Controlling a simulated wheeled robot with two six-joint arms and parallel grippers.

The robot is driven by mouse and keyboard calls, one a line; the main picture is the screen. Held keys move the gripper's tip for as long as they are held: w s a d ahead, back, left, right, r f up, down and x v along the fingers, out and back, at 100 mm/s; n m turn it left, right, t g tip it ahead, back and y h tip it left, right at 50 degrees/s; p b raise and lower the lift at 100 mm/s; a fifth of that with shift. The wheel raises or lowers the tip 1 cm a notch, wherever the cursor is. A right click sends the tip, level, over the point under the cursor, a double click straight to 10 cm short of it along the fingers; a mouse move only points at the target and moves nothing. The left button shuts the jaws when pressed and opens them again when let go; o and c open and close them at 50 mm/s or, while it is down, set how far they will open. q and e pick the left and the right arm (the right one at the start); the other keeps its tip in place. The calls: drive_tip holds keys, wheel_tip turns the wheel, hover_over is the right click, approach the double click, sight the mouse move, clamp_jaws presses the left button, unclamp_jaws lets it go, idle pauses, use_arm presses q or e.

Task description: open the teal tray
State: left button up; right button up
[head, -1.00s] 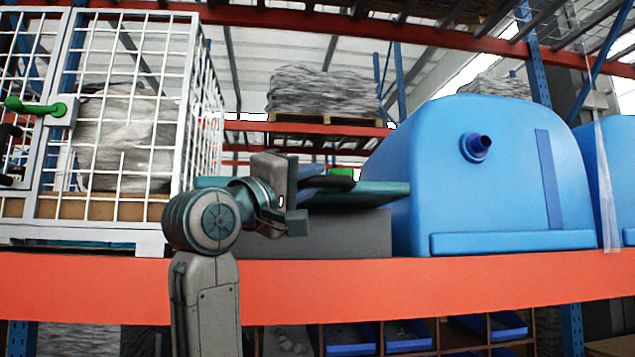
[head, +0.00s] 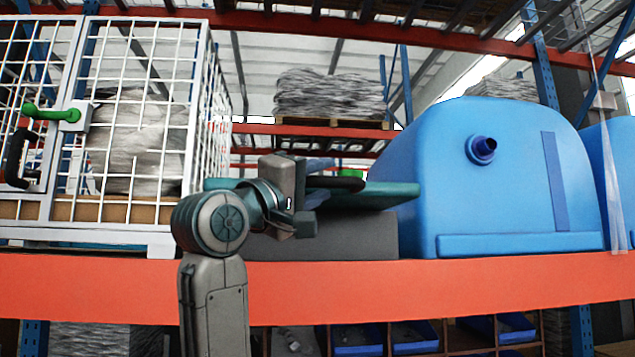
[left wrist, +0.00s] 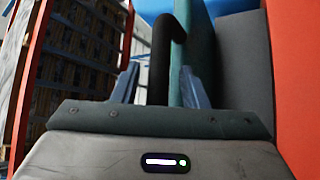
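The teal tray (head: 395,196) shows in the head view as a thin teal slab by a grey box (head: 365,236), left of the large blue tank. In the left wrist view, its teal side (left wrist: 197,38) runs away from me, beside a black handle (left wrist: 160,55). My left gripper (head: 325,175) is at the tray's near left part and hides some of it. In the left wrist view, its two blue fingers (left wrist: 158,90) stand apart on either side of the black handle, with gaps visible. My right gripper is not in view.
The blue tank (head: 505,190) stands close on the right. A white wire cage (head: 120,130) with a green handle stands on the left. An orange shelf beam (head: 440,290) runs across the front. Blue bins sit below.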

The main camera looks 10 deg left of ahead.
use_arm(q)
drive_tip(key=shift+s+a+f, duration=0.1)
drive_tip(key=shift+s+f, duration=0.05)
drive_tip(key=shift+s, duration=0.05)
drive_tip(key=b+v, duration=0.5)
drive_tip(key=v, duration=0.5)
drive_tip(key=shift+a, duration=0.15)
